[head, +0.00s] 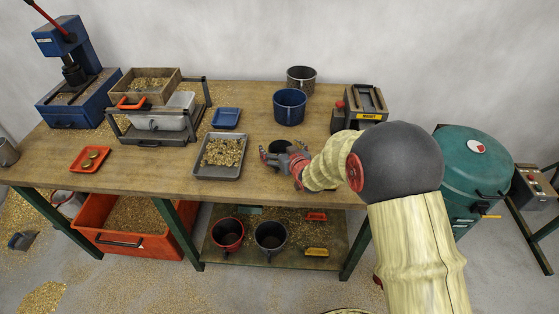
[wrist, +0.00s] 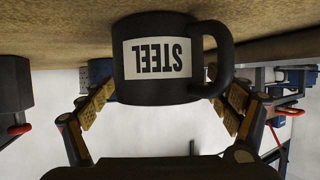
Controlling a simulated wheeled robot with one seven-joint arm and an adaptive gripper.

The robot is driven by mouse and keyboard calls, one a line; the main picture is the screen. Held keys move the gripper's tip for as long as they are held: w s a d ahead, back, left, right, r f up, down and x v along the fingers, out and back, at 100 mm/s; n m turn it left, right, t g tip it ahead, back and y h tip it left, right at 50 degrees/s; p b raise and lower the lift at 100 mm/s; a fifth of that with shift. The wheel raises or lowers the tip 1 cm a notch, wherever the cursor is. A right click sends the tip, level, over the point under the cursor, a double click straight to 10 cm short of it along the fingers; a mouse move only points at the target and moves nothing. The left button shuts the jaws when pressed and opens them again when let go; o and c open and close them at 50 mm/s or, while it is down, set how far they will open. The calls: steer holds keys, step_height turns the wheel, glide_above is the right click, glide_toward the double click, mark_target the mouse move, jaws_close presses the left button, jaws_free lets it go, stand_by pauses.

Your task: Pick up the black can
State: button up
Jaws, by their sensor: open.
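The black can (wrist: 160,85) fills the middle of the wrist view, which shows it upside down. It has a white label reading STEEL and a handle on the right side there. In the head view the can (head: 279,146) stands on the workbench near its front edge, partly hidden by my gripper (head: 284,160). My gripper is open, also in the wrist view (wrist: 170,98), with one finger on each side of the can. The right finger is close to the handle. I cannot tell whether either finger touches the can.
A tray of brass chips (head: 221,172) lies just left of the can. A blue can (head: 290,112) and a grey can (head: 301,85) stand behind. More cans (head: 270,238) stand on the lower shelf.

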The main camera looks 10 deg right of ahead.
steer(key=shift+x, duration=1.1)
steer(key=c, duration=0.3)
steer(key=c, duration=1.1)
